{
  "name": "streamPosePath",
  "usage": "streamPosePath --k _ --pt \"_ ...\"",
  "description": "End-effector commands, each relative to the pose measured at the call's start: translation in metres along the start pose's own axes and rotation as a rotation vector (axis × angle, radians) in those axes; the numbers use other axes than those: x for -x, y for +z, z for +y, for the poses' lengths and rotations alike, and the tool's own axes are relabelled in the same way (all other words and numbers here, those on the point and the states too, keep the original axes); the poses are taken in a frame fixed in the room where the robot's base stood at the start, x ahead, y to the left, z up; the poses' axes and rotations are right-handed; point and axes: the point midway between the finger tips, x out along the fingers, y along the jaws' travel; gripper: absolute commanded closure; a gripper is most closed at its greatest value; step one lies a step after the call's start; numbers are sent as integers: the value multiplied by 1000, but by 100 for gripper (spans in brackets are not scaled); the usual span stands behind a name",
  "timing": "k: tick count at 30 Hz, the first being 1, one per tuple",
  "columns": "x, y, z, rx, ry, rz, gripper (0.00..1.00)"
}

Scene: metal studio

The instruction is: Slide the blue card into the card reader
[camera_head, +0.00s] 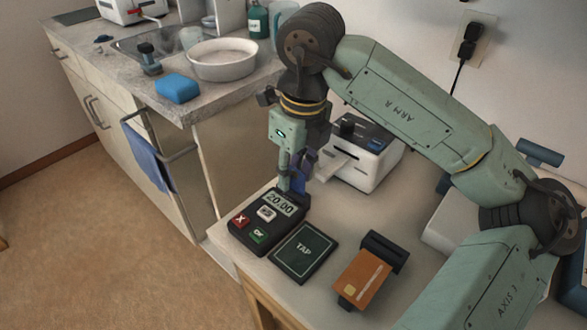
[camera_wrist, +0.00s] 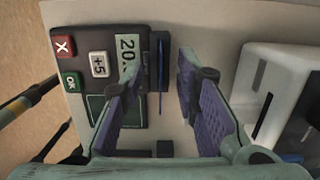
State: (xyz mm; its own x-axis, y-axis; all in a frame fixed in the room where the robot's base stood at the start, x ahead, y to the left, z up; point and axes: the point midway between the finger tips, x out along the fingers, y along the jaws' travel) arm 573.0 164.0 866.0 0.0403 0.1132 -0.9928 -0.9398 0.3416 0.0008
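The card reader (camera_head: 248,235) is a dark terminal on the counter. It has a "20.00" display, X and OK buttons and a flat TAP pad (camera_head: 303,252). It also shows at the left of the wrist view (camera_wrist: 93,45). The blue card (camera_wrist: 161,76) appears as a thin upright blue edge just beside the reader, by a dark holder-like piece. In the head view, the blue card (camera_head: 299,181) is partly hidden by my gripper. My gripper (camera_wrist: 160,72) points down over it, open. One finger is on each side of the card, with visible gaps.
An orange card (camera_head: 362,280) rests in a black holder in front of the reader's right. A white printer-like machine (camera_head: 365,155) stands close behind my gripper. A bowl (camera_head: 222,62) and a blue sponge (camera_head: 177,89) lie on the far counter.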

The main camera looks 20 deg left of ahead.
Motion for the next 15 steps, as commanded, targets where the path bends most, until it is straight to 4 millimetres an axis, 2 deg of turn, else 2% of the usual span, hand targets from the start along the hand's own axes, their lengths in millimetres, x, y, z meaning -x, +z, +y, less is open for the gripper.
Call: streamPosePath --k 5,15 --pt "18 0 -1 -1 -3 -1 72" --pt "89 0 0 -1 -3 -1 72"
